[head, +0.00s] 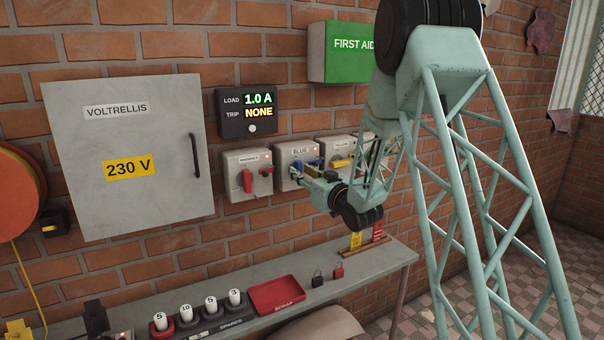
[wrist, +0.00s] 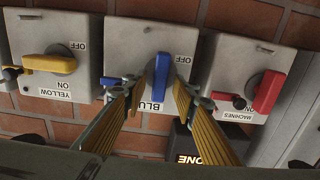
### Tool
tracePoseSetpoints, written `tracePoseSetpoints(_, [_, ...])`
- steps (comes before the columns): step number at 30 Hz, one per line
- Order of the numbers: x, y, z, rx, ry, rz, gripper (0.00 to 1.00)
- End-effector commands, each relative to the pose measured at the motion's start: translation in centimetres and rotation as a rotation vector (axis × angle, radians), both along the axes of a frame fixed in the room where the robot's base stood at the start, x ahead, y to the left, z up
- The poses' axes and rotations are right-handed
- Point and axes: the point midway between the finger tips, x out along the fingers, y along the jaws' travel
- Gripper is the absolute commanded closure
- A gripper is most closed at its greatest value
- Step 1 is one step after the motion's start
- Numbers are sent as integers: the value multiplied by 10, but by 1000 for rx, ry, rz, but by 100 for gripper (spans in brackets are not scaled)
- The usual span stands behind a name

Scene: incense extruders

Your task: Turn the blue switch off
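The blue switch is a grey box (wrist: 115,38) with a blue lever (wrist: 161,72), in the middle of the wrist view, which shows the panel upside down. The lever stands upright in that view, its lower end over the BLUE label. An OFF label shows beside its upper part; any ON label is hidden. My gripper (wrist: 158,88) is open, its yellow-ribbed fingers on either side of the lever with narrow gaps. Contact cannot be told. In the head view the blue switch box (head: 283,152) is partly covered by my gripper (head: 297,174).
The yellow switch (wrist: 48,62), lever crosswise, and the red-levered machines switch (wrist: 268,92) flank the blue one closely. The display (head: 248,111) above reads 1.0 A and trip NONE. A shelf (head: 350,269) below holds a red tray (head: 276,296), padlocks and tags.

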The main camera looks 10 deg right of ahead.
Motion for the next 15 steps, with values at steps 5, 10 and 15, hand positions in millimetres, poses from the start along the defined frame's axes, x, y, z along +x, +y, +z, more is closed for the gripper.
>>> tracePoseSetpoints(5, [0,0,0,0,0,0,86])
tracePoseSetpoints(10, [0,0,0,0,0,0,98])
tracePoseSetpoints(15, [0,0,0,3,1,0,98])
